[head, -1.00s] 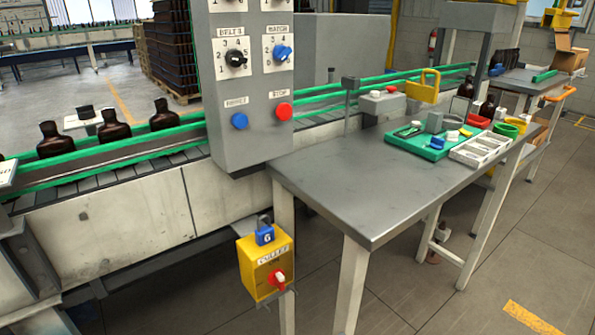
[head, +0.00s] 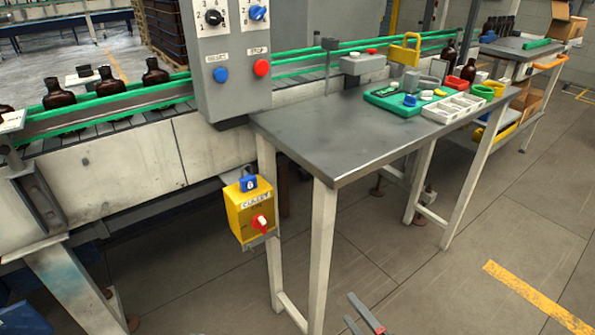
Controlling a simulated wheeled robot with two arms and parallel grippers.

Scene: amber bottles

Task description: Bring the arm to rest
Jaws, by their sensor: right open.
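My right gripper (head: 349,307) shows at the bottom edge of the head view, low over the floor. Its two grey fingers are apart with nothing between them, and a red patch shows on one of them. It is in front of and below the grey worktable (head: 330,150), apart from the table's white front leg. The rest of my right arm is out of the picture. My left gripper is not in view.
A conveyor (head: 110,165) with brown bottles (head: 57,94) runs along the left. A control panel (head: 232,75) stands beside it. A yellow switch box (head: 250,210) hangs near the table leg. A green tray (head: 398,103) and a white divided tray (head: 455,107) lie on the table. Floor at right is clear.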

